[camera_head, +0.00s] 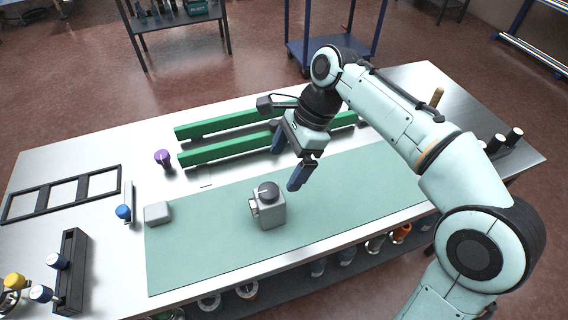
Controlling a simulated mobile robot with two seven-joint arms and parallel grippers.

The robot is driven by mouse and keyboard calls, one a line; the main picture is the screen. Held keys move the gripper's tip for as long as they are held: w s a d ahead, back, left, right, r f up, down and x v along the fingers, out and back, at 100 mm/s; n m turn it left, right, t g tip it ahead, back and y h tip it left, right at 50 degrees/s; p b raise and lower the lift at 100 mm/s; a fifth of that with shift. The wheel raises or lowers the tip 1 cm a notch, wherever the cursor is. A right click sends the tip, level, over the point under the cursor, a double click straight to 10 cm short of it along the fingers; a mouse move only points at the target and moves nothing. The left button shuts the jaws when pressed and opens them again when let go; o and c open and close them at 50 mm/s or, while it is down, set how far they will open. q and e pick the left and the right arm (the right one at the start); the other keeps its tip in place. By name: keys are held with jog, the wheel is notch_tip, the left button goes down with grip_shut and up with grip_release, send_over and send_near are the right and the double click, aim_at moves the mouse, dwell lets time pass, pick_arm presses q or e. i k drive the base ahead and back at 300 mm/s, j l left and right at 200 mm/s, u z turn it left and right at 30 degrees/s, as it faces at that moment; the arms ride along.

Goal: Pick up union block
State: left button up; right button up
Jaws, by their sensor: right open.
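A grey block (272,213) with a dark round cap on top and a small fitting on its left side stands upright on the green mat (350,205). It looks like the union block, though no label shows. My right gripper (285,170) is open, with its blue fingers pointing down. It is above and behind the block in the picture, apart from it, with nothing between the fingers. A smaller, plain light grey block (157,213) lies at the mat's left end. My left gripper is not in view.
Two green rails (225,149) lie behind the mat, partly under my right arm. A purple-topped piece (163,158), a blue-knobbed tool (124,211), a black frame (62,194) and a black rack (72,270) are at left. Dark cylinders (495,143) stand at right. The mat around the capped block is clear.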

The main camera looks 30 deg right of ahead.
aim_at(272, 215)
jog(key=k, duration=1)
